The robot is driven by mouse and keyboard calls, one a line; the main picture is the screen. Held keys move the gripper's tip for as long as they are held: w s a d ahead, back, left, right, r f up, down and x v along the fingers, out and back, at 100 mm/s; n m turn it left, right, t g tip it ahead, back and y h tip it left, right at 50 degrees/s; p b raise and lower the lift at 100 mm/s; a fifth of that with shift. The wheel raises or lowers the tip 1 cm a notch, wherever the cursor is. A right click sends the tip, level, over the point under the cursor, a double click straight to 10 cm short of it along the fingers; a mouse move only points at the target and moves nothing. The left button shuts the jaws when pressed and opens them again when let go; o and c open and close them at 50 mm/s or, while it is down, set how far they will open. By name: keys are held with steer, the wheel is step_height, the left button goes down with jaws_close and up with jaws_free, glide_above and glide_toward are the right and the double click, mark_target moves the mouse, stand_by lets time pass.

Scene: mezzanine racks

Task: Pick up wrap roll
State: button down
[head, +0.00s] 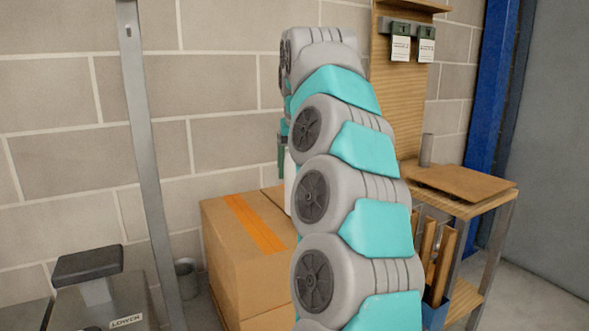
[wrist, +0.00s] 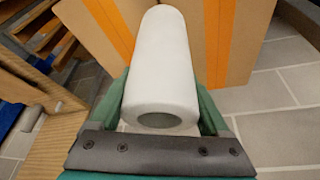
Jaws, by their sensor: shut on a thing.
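The wrap roll (wrist: 163,70) is a white cylinder with a hollow core, seen end-on in the wrist view. It lies between the two green fingers of my gripper (wrist: 165,112), which is shut on it. In the head view my own arm hides most of the gripper (head: 281,160). Only a strip of the white roll (head: 288,180) shows there, beside the arm and above the cardboard box. I cannot tell from these views whether the roll touches anything below it.
A cardboard box (head: 240,262) with orange tape stands behind my arm. A wooden bench (head: 455,205) with a brown board (head: 460,181) is at right. A grey metal post (head: 150,160) stands at left, near a grey bin (head: 186,278). Blue upright (head: 492,95) at far right.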

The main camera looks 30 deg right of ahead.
steer(key=s+r+b, duration=0.1)
steer(key=s+b, duration=0.1)
steer(key=s, duration=1.1)
steer(key=shift+r, duration=0.15)
steer(key=shift+s, duration=0.1)
